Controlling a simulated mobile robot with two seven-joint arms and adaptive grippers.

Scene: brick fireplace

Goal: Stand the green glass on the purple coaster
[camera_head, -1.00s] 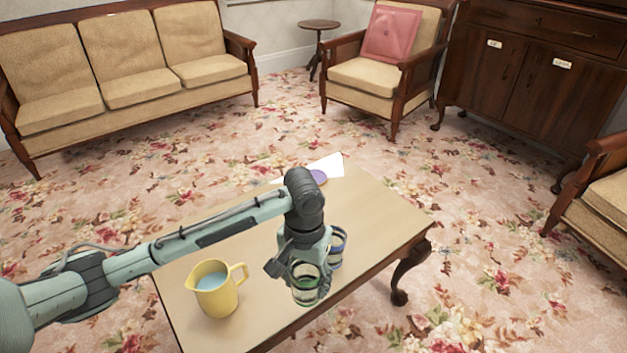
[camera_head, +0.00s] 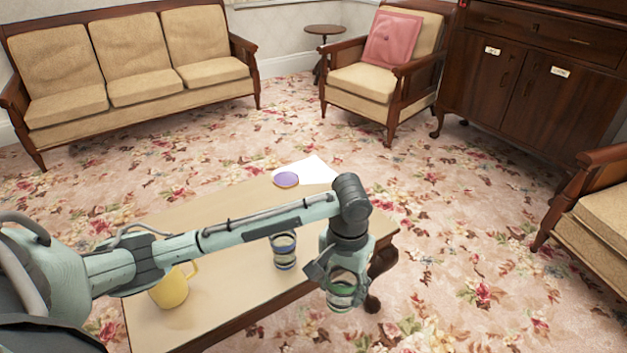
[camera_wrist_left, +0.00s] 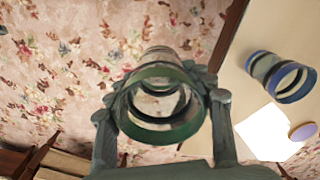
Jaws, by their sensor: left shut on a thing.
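My left gripper (camera_head: 342,284) is shut on the green glass (camera_head: 341,297), a clear tumbler with green bands. The glass is held off the table, and carpet shows behind it. In the left wrist view the green glass (camera_wrist_left: 165,128) sits between the two fingers, its open rim facing the camera. The purple coaster (camera_head: 286,180) is a flat disc at the far end of the coffee table (camera_head: 225,272), well away from the glass, with nothing on it. It also shows in the left wrist view (camera_wrist_left: 303,131). My right gripper is not in view.
A blue-banded glass (camera_head: 285,251) stands on the table, left of my gripper. A yellow jug (camera_head: 172,292) is partly hidden behind my left arm. White paper (camera_head: 314,171) lies beside the coaster. The tabletop between blue glass and coaster looks clear, partly covered by my arm.

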